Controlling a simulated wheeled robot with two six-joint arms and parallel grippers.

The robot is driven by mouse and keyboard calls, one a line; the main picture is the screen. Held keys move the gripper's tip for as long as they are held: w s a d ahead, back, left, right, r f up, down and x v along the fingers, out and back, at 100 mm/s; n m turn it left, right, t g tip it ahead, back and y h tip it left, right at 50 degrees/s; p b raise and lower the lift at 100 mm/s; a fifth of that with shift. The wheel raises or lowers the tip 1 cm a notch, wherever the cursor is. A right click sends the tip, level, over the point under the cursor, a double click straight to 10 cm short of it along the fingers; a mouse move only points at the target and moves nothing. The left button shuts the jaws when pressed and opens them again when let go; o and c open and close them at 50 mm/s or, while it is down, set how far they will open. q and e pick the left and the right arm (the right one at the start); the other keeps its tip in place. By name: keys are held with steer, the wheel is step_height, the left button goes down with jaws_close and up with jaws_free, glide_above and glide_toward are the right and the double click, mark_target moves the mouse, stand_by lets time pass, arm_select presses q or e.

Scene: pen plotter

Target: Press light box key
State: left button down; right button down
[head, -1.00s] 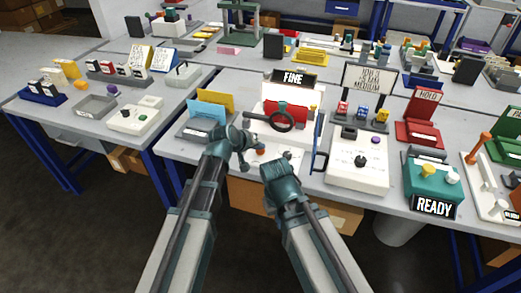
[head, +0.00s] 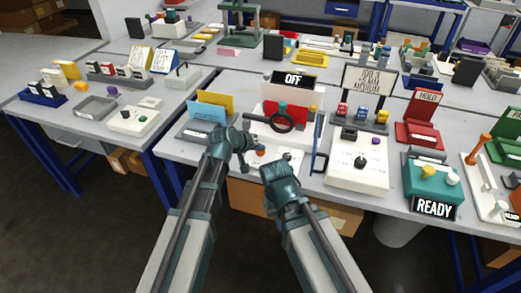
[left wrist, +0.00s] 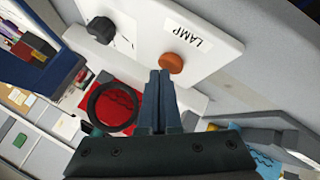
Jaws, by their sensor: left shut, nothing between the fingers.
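The light box (head: 305,92) stands at the front middle table with a sign (head: 293,78) reading OFF. A black ring (head: 271,123) and a red piece are in front of its panel. Its orange key (head: 260,153) sits on a white plate near the table's front edge. In the left wrist view the round orange key (left wrist: 171,62) is beside the word LAMP. My left gripper (head: 246,168) is shut and empty, its fingertips right by the key; I cannot tell whether they touch. My right gripper (head: 270,170) is just right of it; its fingers do not show clearly.
A black knob (left wrist: 101,30) is on the same plate as the key. A blue upright panel (head: 319,143) stands right of the light box, then a white box with a dark knob (head: 356,175). Blue and yellow cards (head: 208,111) stand to the left.

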mark_target(259, 154)
arm_select(q)
step_height(259, 154, up, 6)
steer(key=p, duration=0.6)
steer(key=shift+r, duration=0.1)
stand_by(0.4)
steer(key=s+a+f+m+g+y+p, duration=0.1)
steer(key=s+a+m+g+y+p, duration=0.1)
steer(key=s, duration=1)
steer(key=s+a+m+g+y+p, duration=0.3)
steer(key=s+g+y, duration=0.1)
steer(key=s, duration=0.9)
steer(key=shift+s+a+f+m+g+y, duration=0.3)
steer(key=shift+a+f+g+y, duration=0.1)
steer(key=shift+g, duration=0.5)
steer(key=shift+d, duration=0.1)
